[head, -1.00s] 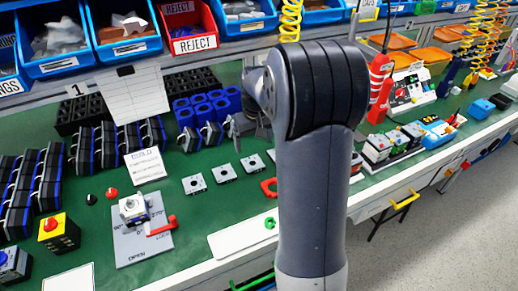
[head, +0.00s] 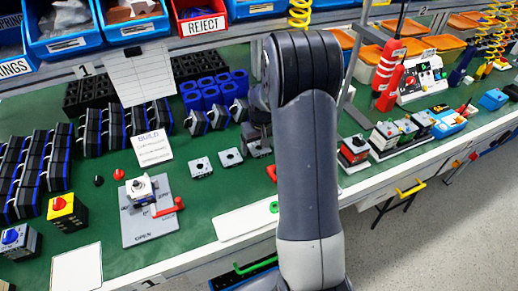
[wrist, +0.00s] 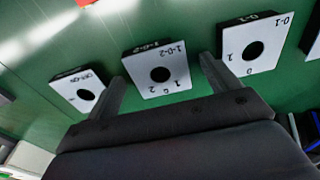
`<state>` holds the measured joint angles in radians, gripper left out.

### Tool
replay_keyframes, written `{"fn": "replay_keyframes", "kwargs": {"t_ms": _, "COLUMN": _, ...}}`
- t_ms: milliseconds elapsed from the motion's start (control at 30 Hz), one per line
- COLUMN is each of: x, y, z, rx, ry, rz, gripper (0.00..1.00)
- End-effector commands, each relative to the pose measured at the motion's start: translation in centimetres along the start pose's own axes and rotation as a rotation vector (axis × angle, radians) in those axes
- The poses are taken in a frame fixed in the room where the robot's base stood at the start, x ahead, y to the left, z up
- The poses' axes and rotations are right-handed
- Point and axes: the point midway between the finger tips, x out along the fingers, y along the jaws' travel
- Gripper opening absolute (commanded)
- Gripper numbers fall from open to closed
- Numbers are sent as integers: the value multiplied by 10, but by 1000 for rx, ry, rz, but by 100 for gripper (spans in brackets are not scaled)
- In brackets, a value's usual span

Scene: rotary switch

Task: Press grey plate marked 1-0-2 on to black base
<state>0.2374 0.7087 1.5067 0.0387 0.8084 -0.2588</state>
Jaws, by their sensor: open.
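The grey plate marked 1-0-2 (wrist: 160,74) lies face up on the green bench in the wrist view, with a dark round hole in its middle. My gripper (wrist: 162,80) is open, with one finger on each side of this plate; I cannot tell whether they touch it. In the head view, my arm largely hides the gripper and the plates there. The black base, with a white mechanism (head: 140,187) on top, sits on a grey fixture (head: 150,228) with a red lever (head: 168,208).
An OFF-ON plate (wrist: 78,91) and a 0-1 plate (wrist: 254,44) lie on either side. Black and blue racks (head: 135,125) stand behind. A red knob (head: 118,174) and black knob (head: 98,181) lie near the fixture. Blue and red bins line the back.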

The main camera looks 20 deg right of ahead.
Motion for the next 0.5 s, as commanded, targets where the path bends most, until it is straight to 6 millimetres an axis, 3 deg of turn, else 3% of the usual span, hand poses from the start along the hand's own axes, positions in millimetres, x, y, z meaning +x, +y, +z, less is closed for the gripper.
{"fn": "replay_keyframes", "kwargs": {"t_ms": 200, "x": 0, "y": 0, "z": 0, "rx": 0, "ry": 0, "rz": 0, "gripper": 82}}
{"fn": "replay_keyframes", "kwargs": {"t_ms": 500, "x": 0, "y": 0, "z": 0, "rx": 0, "ry": 0, "rz": 0, "gripper": 57}}
